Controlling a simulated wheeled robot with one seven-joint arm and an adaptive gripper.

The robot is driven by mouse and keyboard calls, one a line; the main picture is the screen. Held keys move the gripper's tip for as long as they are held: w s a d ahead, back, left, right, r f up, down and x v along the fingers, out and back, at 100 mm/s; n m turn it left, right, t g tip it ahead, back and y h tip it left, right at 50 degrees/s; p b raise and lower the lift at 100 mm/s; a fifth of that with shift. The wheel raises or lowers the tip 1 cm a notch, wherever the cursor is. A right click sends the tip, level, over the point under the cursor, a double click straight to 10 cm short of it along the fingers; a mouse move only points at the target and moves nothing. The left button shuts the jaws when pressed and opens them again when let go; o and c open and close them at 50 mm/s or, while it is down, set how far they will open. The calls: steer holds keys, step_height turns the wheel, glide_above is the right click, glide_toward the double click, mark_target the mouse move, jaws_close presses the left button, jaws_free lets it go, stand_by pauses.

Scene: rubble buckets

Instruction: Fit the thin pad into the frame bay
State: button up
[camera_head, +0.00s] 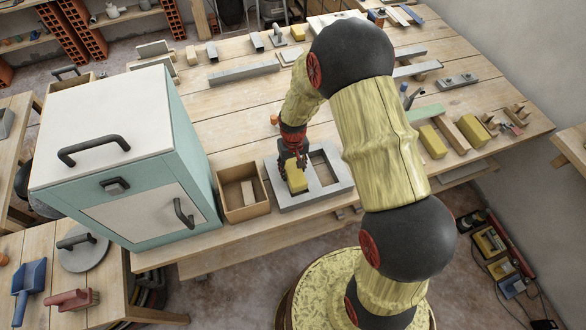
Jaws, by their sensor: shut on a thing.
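The grey frame (318,195) lies flat near the front edge of the wooden table, right of a small brown box. My gripper (293,164) points down over the frame's left part and is shut on a yellow pad (297,183). The pad is at the frame's left bay; I cannot tell whether it sits inside the bay or just above it. The fingers and the pad hide most of that bay. The frame's right bay (325,170) shows as an open rectangle.
The brown box (242,208) holds a light block (248,192). A large teal and white cabinet (130,150) stands left of it. Grey bars (244,72) and yellow blocks (432,142) lie farther back and right. Bare table (230,125) shows behind the frame.

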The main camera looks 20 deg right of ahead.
steer(key=shift+f+b, duration=0.55)
steer(key=shift+f, duration=0.45)
stand_by(0.5)
steer(key=shift+r+p, duration=0.4)
steer(key=shift+r, duration=0.15)
steer(key=shift+f, duration=0.15)
stand_by(1.1)
steer(key=shift+f+b, duration=0.4)
steer(key=shift+f, duration=0.05)
steer(key=o, duration=1.3)
steer(key=shift+c, duration=0.2)
